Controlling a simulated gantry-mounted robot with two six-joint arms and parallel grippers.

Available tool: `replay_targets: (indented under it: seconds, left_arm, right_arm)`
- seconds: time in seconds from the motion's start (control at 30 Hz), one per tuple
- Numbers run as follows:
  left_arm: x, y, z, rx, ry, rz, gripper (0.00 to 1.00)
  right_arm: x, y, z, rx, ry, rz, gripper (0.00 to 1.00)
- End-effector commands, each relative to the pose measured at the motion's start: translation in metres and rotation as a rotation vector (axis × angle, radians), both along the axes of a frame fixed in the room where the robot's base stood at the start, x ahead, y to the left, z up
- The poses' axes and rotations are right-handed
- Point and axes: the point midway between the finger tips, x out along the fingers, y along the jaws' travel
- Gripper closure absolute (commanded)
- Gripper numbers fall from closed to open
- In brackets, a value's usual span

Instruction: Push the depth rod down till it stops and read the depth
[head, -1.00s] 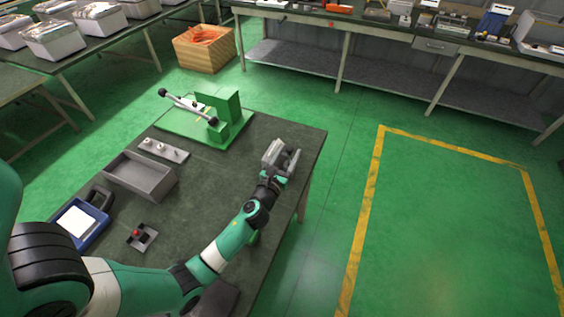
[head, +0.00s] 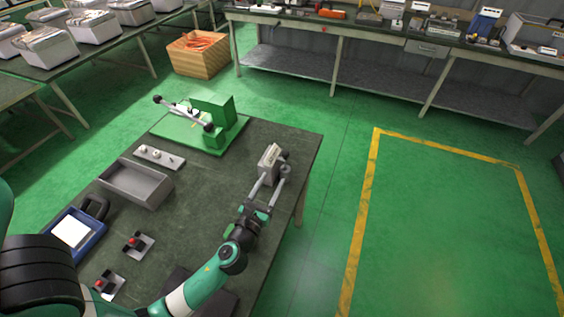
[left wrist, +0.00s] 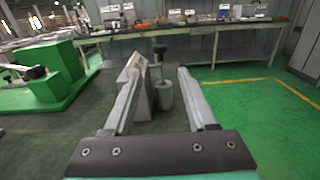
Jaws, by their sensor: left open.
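A grey gauge block (head: 269,160) stands near the table's far right corner. In the left wrist view the block (left wrist: 137,80) is beside a grey cylinder (left wrist: 164,95), with a thin rod topped by a dark knob (left wrist: 159,48) above the cylinder; this looks like the depth rod. My left gripper (head: 274,180) is open, its two fingers pointing at this gauge. In the left wrist view the left finger partly covers the block, and the cylinder shows between the fingers (left wrist: 159,76). I cannot tell whether a finger touches anything. My right gripper is not in view.
A green press-like fixture with a lever (head: 210,120) stands at the table's far end. The table's middle is clear.

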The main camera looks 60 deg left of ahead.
Motion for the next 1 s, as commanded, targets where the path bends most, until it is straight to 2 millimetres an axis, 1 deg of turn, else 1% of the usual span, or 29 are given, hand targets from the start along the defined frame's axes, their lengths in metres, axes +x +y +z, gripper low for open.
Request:
replay_targets:
  seconds: [0.17,0.4,0.5,0.6,0.73,0.97,1.0]
  left_arm:
    - [0.015,0.015,0.001,0.001,-0.002,0.003,0.43]
    - [0.054,0.052,0.0,0.002,-0.002,0.003,0.43]
    - [0.068,0.066,0.0,0.001,-0.001,0.003,0.43]
    - [0.078,0.074,0.0,0.001,-0.002,0.0,0.43]
    - [0.083,0.08,0.0,0.001,-0.001,0.0,0.43]
    - [0.084,0.08,0.0,0.001,-0.001,0.0,0.43]
    - [0.084,0.08,0.0,0.001,-0.001,0.0,0.5]
  right_arm:
    - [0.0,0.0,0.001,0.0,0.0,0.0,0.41]
    - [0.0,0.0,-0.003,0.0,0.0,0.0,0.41]
    - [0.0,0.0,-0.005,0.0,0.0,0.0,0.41]
    - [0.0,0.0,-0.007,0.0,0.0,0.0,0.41]
    - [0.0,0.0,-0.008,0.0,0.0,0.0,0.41]
    - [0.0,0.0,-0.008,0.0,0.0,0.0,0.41]
    - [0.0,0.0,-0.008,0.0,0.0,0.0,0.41]
